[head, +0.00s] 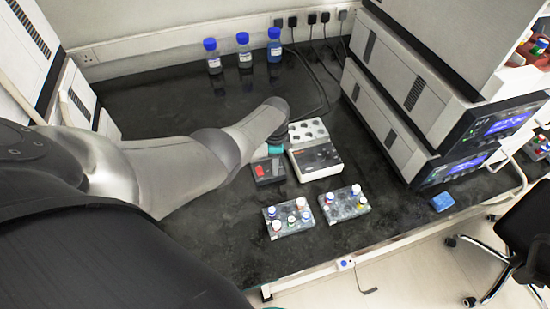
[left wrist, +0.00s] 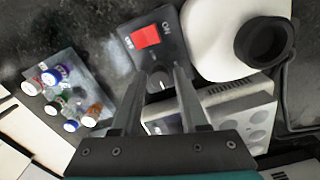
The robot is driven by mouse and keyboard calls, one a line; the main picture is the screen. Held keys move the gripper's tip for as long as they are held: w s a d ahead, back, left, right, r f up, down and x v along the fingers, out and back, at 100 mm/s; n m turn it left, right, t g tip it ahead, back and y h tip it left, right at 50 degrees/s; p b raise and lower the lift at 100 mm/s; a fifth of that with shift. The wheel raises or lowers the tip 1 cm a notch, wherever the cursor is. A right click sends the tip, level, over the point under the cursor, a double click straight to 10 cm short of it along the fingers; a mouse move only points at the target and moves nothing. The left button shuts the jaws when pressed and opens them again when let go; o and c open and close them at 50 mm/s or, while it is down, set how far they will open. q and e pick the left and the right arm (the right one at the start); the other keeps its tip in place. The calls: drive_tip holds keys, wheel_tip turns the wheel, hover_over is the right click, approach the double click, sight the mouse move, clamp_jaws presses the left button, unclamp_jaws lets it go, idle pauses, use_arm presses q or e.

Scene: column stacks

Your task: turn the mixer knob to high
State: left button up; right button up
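The mixer has a black front panel (head: 268,170) with a red switch (left wrist: 145,37) marked ON and a dark round knob (left wrist: 160,80) with a pale mark. Its white body (left wrist: 215,40) and black cup (left wrist: 268,38) show in the left wrist view; my arm hides most of the body in the head view. My left gripper (left wrist: 160,74) is over the panel. Its two fingers are apart, one on each side of the knob; whether they touch it, I cannot tell. The knob's scale is not readable. My right gripper is not in view.
A white block heater (head: 315,155) stands right beside the mixer. Two tube racks (head: 290,218) (head: 346,204) with capped tubes stand in front. Blue-capped bottles (head: 245,55) stand at the back. Stacked instruments (head: 400,110) stand at the right. The dark bench is clear at front left.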

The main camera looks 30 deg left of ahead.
use_arm(q)
drive_tip(key=shift+r+p, duration=0.4)
drive_tip(key=shift+r, duration=0.15)
wheel_tip(320, 180, up, 14)
drive_tip(key=p, duration=0.6)
